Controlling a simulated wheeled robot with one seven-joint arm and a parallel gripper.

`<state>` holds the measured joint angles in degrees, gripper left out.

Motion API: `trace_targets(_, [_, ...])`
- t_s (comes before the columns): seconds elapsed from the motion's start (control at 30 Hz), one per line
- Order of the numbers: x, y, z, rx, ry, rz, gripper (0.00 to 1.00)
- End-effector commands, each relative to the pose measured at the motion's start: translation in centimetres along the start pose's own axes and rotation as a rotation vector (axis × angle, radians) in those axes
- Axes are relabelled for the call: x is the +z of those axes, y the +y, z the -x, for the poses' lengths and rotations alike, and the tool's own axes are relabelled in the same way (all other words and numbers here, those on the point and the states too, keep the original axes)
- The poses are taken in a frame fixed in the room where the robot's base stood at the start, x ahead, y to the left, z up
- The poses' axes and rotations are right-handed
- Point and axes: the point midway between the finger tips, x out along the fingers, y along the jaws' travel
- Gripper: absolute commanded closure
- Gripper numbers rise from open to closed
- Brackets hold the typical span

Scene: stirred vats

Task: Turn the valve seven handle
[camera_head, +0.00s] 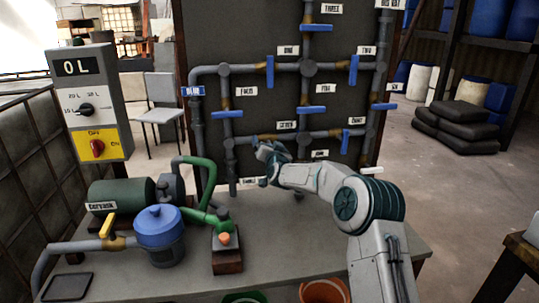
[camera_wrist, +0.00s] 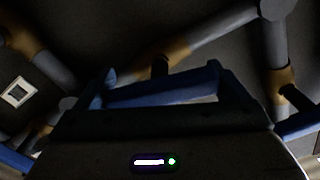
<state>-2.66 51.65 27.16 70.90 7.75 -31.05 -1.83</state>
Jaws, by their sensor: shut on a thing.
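The valve seven handle (camera_head: 255,140) is a blue lever on the lower horizontal pipe, under a plate that seems to read SEVEN (camera_head: 286,125). My gripper (camera_head: 265,149) is at this handle and hides most of it in the head view. In the wrist view the blue handle (camera_wrist: 160,92) lies crosswise between my fingers, in front of a brass-coloured valve body (camera_wrist: 172,52). My gripper is shut on it. The exact angle of the handle is hard to tell in the dark wrist view.
Other blue handles surround it: one upper left (camera_head: 227,114), one above (camera_head: 312,109), one right (camera_head: 357,132). Below are a table (camera_head: 310,238) with a green pump (camera_head: 122,194), a blue-lidded filter (camera_head: 158,226) and a green pipe (camera_head: 203,162). A control box (camera_head: 92,100) stands left.

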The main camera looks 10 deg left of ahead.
Motion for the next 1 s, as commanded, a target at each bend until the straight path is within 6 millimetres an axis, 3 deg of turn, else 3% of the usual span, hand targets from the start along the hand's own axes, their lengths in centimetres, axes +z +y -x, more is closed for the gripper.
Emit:
trace_targets(0.1, [0.69, 0.48, 0.0, 0.0, 0.003, -0.111, 0.3])
trace_targets(1.0, [0.56, 0.47, 0.0, 0.002, -0.001, -0.962, 0.3])
